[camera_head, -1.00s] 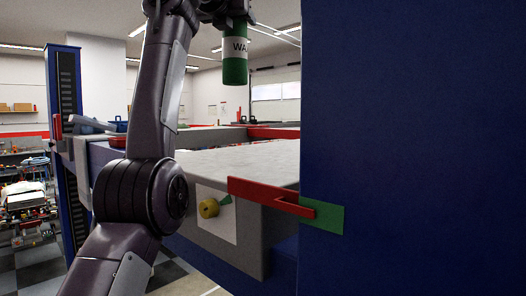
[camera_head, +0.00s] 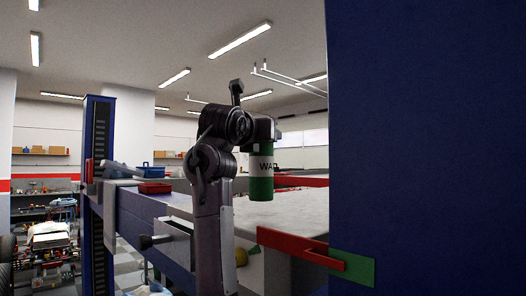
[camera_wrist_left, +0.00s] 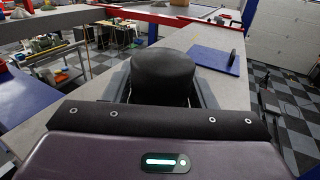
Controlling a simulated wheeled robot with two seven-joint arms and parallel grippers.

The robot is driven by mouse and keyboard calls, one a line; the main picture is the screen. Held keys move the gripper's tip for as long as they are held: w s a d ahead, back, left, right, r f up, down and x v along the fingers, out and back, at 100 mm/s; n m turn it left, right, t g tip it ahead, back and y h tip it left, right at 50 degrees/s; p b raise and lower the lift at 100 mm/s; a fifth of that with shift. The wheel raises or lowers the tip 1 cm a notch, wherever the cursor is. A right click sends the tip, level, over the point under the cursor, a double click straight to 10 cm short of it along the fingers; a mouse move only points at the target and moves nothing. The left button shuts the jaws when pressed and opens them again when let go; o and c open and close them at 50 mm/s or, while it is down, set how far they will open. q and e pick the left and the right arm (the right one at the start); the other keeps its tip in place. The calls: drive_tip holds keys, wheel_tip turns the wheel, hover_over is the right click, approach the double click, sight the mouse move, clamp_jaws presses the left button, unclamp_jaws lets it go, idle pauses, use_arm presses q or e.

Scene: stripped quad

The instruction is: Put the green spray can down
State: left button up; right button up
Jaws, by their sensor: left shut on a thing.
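The green spray can (camera_head: 262,182) has a white label band with dark letters. It hangs upright from my left gripper (camera_head: 266,136), which is shut on its upper part. In the left wrist view the can's dark round top (camera_wrist_left: 163,75) sits between the fingers of my left gripper (camera_wrist_left: 163,88). In the head view the can's base overlaps the grey worktop (camera_head: 300,210); I cannot tell whether it touches. My right gripper is not in view.
A large blue post (camera_head: 430,140) fills the right side, with a red bracket (camera_head: 300,248) at its edge. A red tray (camera_head: 154,188) lies on the left part of the structure. In the wrist view a blue plate (camera_wrist_left: 215,60) lies right of the can.

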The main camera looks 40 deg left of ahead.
sight(263, 152)
use_arm(q)
wheel_tip(263, 152, down, 3)
drive_tip(key=shift+w+a+r+p, duration=0.1)
drive_tip(key=shift+r+p, duration=0.05)
drive_tip(key=shift+p, duration=0.15)
drive_tip(key=shift+f, duration=0.75)
drive_tip(key=o, duration=1.6)
drive_tip(key=shift+c, duration=0.2)
drive_tip(key=shift+r, duration=0.1)
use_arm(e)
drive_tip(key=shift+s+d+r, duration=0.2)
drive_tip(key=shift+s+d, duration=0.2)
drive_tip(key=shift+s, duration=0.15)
